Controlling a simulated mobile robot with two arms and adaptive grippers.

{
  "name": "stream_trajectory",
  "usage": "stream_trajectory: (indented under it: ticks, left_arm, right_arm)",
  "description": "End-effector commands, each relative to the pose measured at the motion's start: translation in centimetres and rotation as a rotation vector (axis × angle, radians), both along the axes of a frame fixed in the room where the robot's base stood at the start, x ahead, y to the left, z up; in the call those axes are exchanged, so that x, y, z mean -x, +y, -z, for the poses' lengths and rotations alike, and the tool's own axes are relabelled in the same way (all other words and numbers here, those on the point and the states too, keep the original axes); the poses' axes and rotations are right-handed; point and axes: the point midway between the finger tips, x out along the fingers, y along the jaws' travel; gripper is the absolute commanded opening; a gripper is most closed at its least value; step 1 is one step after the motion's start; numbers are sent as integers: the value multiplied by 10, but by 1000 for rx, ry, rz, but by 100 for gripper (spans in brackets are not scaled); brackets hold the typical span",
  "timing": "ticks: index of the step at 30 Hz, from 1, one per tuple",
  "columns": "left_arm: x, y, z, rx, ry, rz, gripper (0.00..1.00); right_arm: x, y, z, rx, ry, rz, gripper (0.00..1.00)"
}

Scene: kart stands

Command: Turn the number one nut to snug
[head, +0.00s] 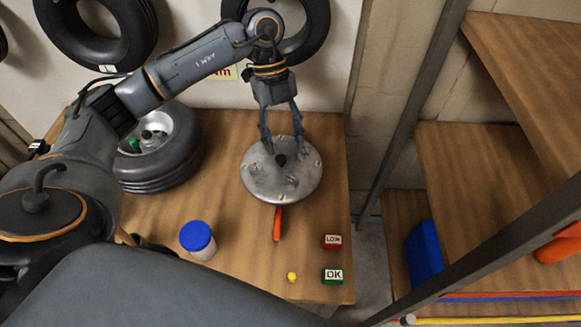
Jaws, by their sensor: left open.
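A round grey metal plate (258,182) lies on the wooden bench, with several small studs or nuts around it and a dark round centre piece (281,160). The number one nut cannot be singled out; no number is readable on the plate. My left gripper (283,148) points down over the back half of the plate. Its fingers are spread, with nothing seen between them, one to each side just behind the centre piece. Whether the fingertips touch the plate cannot be told. My right gripper is not in view.
In front are an orange-handled tool (277,224), a blue-lidded jar (197,240), a yellow knob (292,277), a red LOW block (332,241) and a green OK block (332,275). Metal-framed shelves (470,150) stand right.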

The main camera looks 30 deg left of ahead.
Motion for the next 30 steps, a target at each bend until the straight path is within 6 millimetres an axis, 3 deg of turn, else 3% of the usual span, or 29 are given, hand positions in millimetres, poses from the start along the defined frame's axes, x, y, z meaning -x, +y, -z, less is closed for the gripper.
stream_trajectory:
  ticks: [6, 15, 27, 30]
  left_arm:
    - [12, -14, 39, 0, 5, 2, 51]
    - [21, -27, 81, 1, 2, -1, 51]
    - [23, -30, 90, 0, 0, 1, 51]
    - [23, -30, 90, 0, 0, 1, 33]
  right_arm:
    - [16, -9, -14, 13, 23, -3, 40]
    - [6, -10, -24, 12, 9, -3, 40]
    - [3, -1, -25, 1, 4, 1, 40]
    - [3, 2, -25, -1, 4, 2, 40]
